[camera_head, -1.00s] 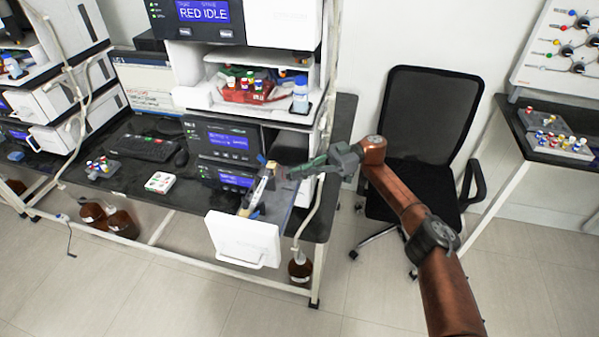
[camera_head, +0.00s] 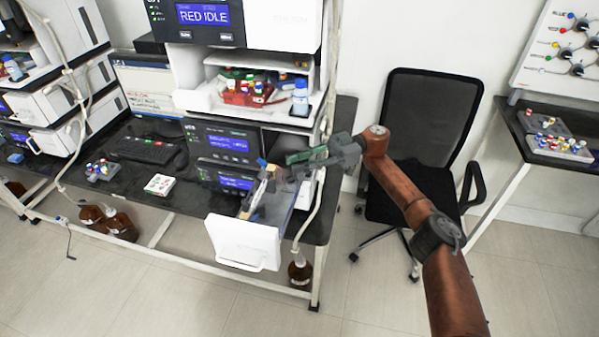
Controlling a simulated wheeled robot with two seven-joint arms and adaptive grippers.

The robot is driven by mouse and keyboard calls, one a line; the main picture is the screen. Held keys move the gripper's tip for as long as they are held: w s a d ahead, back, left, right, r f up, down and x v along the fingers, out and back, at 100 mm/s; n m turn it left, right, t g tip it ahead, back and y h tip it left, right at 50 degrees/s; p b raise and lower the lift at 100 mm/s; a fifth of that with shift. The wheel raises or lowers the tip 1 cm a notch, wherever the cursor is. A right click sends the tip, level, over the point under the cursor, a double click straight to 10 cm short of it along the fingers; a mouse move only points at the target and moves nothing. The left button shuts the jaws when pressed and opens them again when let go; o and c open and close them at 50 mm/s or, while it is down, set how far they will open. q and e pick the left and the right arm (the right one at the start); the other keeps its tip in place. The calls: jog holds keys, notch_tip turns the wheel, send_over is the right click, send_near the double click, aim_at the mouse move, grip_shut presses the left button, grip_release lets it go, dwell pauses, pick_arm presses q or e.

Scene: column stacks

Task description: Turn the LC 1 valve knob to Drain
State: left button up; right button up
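My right gripper (camera_head: 287,166) is at the right end of the middle instrument stack, just above and behind an open drawer (camera_head: 243,242) with a white front and handle. Its fingers point left, close to the drawer's inner parts (camera_head: 256,188); I cannot tell whether they touch anything. The finger gap is too small to read. No LC 1 valve knob or Drain label can be made out; the area by the fingertips is partly covered by the gripper. My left gripper is not in view.
The black bench (camera_head: 125,180) holds a keyboard (camera_head: 146,151), a mouse and a small white tray (camera_head: 159,184). A shelf above has a red bin (camera_head: 248,97) and a bottle (camera_head: 300,97). A black chair (camera_head: 428,130) stands right, under my arm. A tube hangs beside the gripper.

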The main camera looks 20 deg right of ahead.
notch_tip(320, 180, up, 5)
jog(key=shift+r, duration=0.2)
dwell(0.5)
